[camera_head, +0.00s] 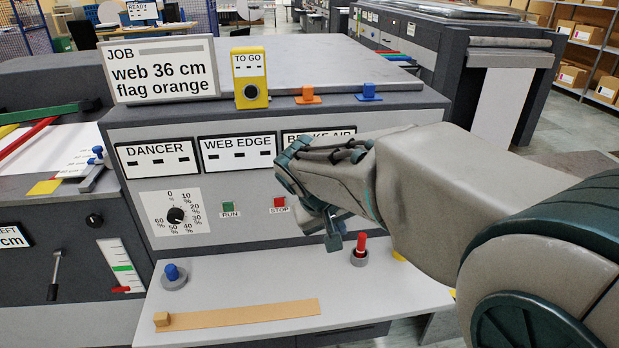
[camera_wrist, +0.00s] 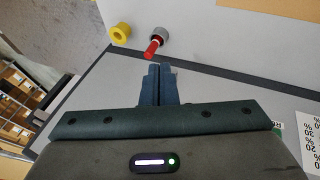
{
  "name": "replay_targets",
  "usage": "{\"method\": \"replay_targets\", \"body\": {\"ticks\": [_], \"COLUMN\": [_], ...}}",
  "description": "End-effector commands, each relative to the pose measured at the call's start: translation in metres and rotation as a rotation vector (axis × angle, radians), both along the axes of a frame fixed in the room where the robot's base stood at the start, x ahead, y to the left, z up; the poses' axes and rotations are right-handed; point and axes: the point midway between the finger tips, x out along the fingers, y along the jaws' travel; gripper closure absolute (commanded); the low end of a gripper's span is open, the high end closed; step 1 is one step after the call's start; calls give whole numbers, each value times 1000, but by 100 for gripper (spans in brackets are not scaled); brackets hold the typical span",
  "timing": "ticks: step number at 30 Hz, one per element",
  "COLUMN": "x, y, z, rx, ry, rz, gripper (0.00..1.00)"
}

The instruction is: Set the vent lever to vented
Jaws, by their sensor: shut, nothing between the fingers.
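No label reading "vent" is legible, so I cannot tell for certain which control is the vent lever. A red lever (camera_head: 360,243) stands in a grey round base on the white ledge. In the wrist view the red lever (camera_wrist: 153,48) lies just beyond my fingertips, with a gap visible between them. My gripper (camera_head: 333,241) is above the ledge, to the left of the red lever in the head view. In the wrist view its fingers (camera_wrist: 160,70) are together and empty.
The upright panel carries a dial (camera_head: 176,215), a green RUN button (camera_head: 228,206) and a red STOP button (camera_head: 279,202). A tan strip (camera_head: 240,314) lies along the ledge. My arm hides part of the BRAKE AIR panel (camera_head: 318,136).

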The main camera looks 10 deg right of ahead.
Motion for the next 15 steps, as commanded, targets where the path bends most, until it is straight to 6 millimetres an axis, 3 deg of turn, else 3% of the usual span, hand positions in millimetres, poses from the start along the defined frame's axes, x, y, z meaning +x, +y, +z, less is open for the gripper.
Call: {"method": "replay_targets", "body": {"ticks": [1,6,10,15], "x": [18,66,91,107], "y": [9,39,56,68], "z": [-2,1,3,5], "rx": [-17,-47,-47,-42], "ry": [-14,-86,-133,-168], "rz": [16,56,74,84], "gripper": [100,100,100,100]}}
